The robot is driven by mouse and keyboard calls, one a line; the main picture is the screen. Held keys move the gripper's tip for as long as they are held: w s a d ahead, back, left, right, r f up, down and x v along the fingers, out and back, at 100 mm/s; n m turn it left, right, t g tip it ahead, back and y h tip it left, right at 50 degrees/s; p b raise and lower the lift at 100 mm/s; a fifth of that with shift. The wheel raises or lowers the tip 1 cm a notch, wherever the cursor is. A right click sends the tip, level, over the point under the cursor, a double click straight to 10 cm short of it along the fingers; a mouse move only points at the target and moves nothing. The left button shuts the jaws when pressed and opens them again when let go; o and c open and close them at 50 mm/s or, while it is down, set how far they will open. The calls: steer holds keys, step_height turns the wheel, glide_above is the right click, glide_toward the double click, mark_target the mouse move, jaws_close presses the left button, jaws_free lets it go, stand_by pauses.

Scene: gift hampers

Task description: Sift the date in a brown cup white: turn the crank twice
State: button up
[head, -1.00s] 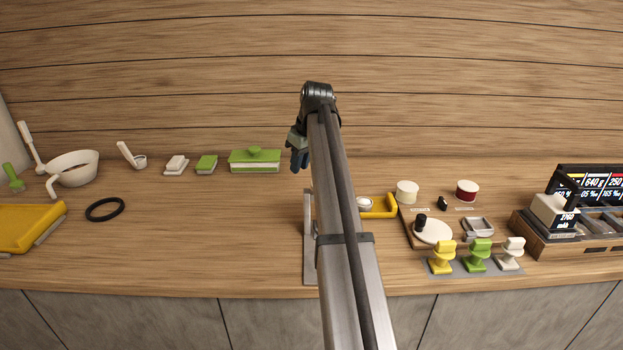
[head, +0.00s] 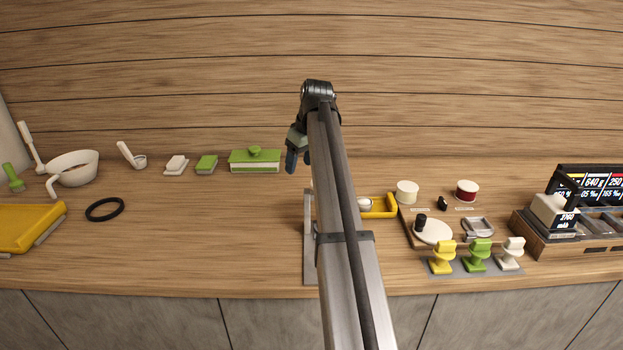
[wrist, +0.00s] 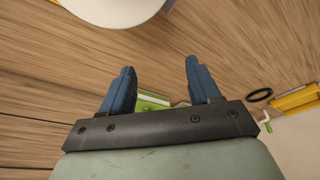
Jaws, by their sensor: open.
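A white bowl-shaped sifter (head: 73,160) with a long handle and a bent white crank-like arm (head: 52,187) stands at the far left of the counter in the head view. Its inside looks brownish, but I cannot tell whether that is contents or a bottom. I cannot make out a brown cup. My gripper (head: 293,160) is well to the right of the sifter, above the counter right of the green box. In the wrist view my gripper (wrist: 160,64) has its two blue fingers apart, with nothing between them.
A green lidded box (head: 255,160), a white scoop (head: 130,155), a black ring (head: 105,209) and a yellow tray (head: 28,226) occupy the left side. Spools, coloured stamps (head: 479,255) and a scale (head: 553,212) stand right. The counter's middle left is clear.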

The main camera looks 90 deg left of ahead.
step_height(320, 180, up, 8)
steer(key=shift+r, duration=0.25)
stand_by(0.6)
steer(key=v, duration=1.3)
steer(key=shift+r, duration=0.4)
steer(key=shift+w+d, duration=0.1)
steer(key=shift+w, duration=0.05)
